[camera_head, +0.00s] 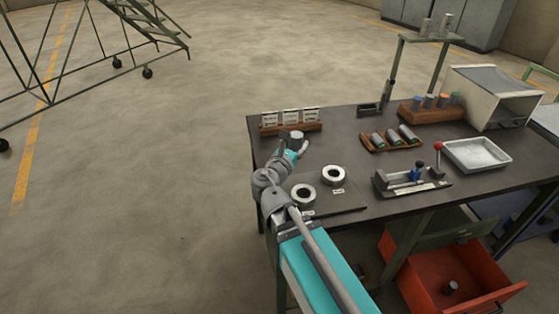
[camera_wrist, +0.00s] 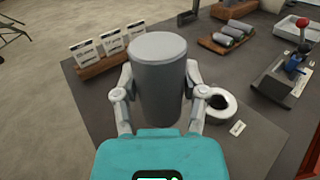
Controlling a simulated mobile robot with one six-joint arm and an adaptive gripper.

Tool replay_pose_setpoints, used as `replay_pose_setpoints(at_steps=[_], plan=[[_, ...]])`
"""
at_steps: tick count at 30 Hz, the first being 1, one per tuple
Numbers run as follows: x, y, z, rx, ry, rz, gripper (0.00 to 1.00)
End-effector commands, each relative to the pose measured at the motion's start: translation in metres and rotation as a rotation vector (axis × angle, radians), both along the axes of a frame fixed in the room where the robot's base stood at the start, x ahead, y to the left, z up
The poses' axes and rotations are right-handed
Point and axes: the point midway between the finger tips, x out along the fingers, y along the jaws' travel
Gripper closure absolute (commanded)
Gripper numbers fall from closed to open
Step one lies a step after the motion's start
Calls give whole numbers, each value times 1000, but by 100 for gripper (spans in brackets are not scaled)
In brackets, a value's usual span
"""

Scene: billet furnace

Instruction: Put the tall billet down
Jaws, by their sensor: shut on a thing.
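The tall billet is a plain grey cylinder (camera_wrist: 158,85). It stands upright between the two fingers of my gripper (camera_wrist: 159,95), which are closed against its sides. In the head view, my gripper (camera_head: 297,147) is over the left part of the dark table (camera_head: 345,150), with the billet's top (camera_head: 291,135) just showing behind it. The billet's lower end is hidden, so I cannot tell whether it touches the table. Two pale rings with dark centres, the near ring (camera_head: 302,193) and the far ring (camera_head: 335,174), lie on a dark plate in front of my gripper.
A wooden card holder (camera_head: 291,128) stands just behind the billet. A rack of lying billets (camera_head: 392,142), a red-knobbed fixture (camera_head: 412,181), a grey tray (camera_head: 477,154) and a wooden block with upright cylinders (camera_head: 431,115) are rightward. A red drawer (camera_head: 420,275) stands open below.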

Motion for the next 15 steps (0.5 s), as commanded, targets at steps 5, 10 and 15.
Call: replay_pose_setpoints(at_steps=[5,10,15], plan=[[-5,17,1,-2,-1,38,100],[-5,20,1,-2,-1,44,100],[-5,19,1,-2,-1,43,100]])
